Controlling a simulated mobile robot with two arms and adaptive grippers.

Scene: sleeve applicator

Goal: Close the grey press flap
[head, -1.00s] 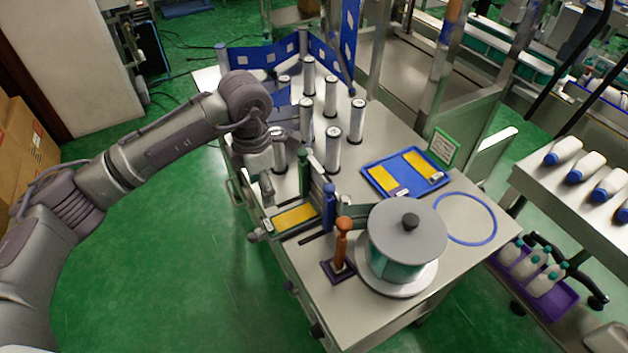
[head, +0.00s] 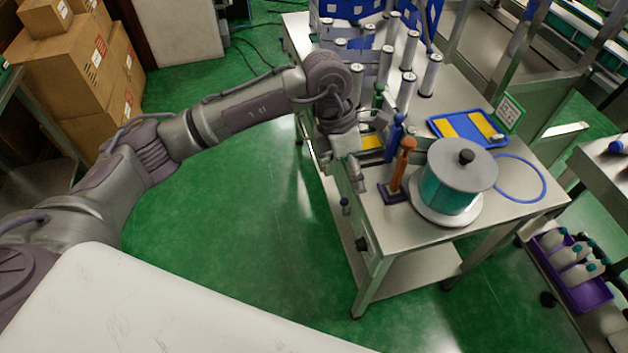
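The small press stands at the left edge of the steel table, with part of its yellow pad (head: 371,142) showing. My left gripper (head: 356,177) points down at the table's left edge, just left of and in front of the yellow pad. It covers much of the press. I cannot make out the grey flap clearly behind the gripper, nor whether the gripper touches it. The fingers are too small and dark to tell open from shut. My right gripper is not in view.
Beside the press stand a blue post (head: 396,133) and an orange-handled tool (head: 402,165). A round lidded canister (head: 457,180) is to the right. Behind are several upright cylinders (head: 430,76) and a blue tray (head: 447,127). The floor left of the table is clear.

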